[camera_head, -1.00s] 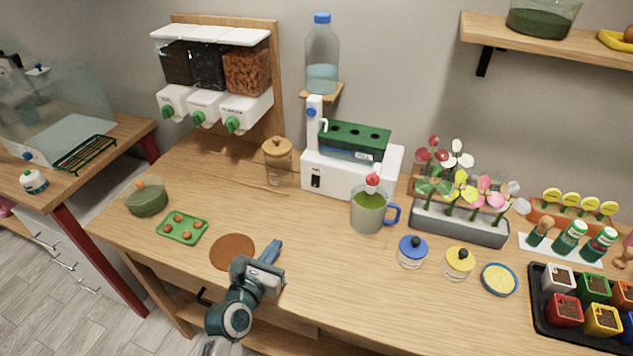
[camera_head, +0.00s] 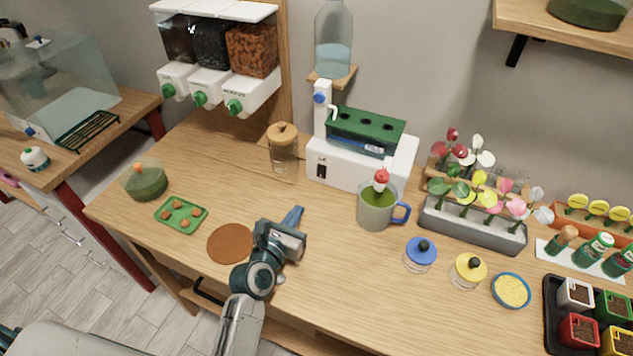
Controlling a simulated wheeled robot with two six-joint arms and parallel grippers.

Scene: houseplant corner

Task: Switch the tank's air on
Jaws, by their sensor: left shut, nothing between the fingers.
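A white machine base (camera_head: 338,172) with a green planter top (camera_head: 385,131) stands at the back middle of the counter. A black switch (camera_head: 321,166) is on the left of its front face, and a white post with a blue knob (camera_head: 320,98) rises at its left end. A clear glass tank (camera_head: 62,75) stands on the far-left table, with a small blue part (camera_head: 29,131) low at its front. I cannot tell which tank the air belongs to. My left gripper (camera_head: 296,211) is shut and empty over the counter, in front of the white base and apart from it. My right gripper is out of view.
A green-filled mug (camera_head: 376,212) stands right of my left gripper, with blue-lidded (camera_head: 420,253) and yellow-lidded (camera_head: 467,269) jars beyond. A corked jar (camera_head: 283,157) stands behind the gripper. A brown disc (camera_head: 229,244) and green tray (camera_head: 181,218) lie left.

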